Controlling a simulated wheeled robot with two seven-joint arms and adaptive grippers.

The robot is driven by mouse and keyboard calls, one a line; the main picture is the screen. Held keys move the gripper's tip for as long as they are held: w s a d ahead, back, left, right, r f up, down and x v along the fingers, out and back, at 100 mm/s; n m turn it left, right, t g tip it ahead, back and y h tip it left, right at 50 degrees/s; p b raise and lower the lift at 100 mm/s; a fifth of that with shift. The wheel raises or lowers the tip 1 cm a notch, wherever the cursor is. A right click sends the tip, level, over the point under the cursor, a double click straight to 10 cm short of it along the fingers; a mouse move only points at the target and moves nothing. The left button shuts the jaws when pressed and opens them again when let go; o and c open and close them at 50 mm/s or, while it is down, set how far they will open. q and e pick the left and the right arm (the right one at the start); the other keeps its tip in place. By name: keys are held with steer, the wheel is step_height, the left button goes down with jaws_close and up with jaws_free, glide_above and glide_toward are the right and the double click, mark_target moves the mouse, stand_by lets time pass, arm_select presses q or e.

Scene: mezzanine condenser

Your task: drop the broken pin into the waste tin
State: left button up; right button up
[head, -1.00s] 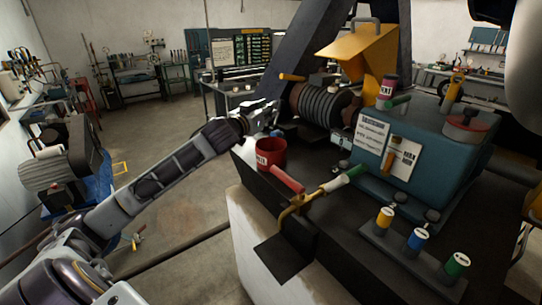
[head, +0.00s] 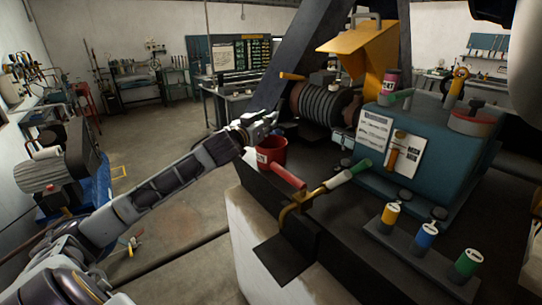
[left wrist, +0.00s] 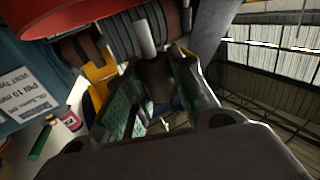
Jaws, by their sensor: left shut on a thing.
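The red waste tin (head: 275,154) stands at the near left corner of the dark machine bench. Its wide red side also fills the upper left of the left wrist view (left wrist: 65,17). My left gripper (head: 268,121) is at the tin, just above its rim in the head view. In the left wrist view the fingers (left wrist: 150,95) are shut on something. A light grey rod (left wrist: 145,38), which looks like the broken pin, shows beyond the fingers near the tin. The pin is too small to make out in the head view. My right gripper is not in view.
A red-handled lever (head: 288,176) and a green-handled lever (head: 347,174) lie close to the tin. A ribbed dark cylinder (head: 325,104) stands behind it. A teal housing (head: 425,150) and yellow, blue and green capped posts (head: 424,236) stand to the right.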

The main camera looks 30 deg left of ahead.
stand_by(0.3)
arm_select(q)
steer(key=o, duration=1.1)
steer(key=shift+s, duration=0.2)
steer(key=s, duration=1.1)
steer(key=shift+s+d, duration=0.15)
steer(key=shift+s, duration=0.15)
stand_by(0.5)
stand_by(1.1)
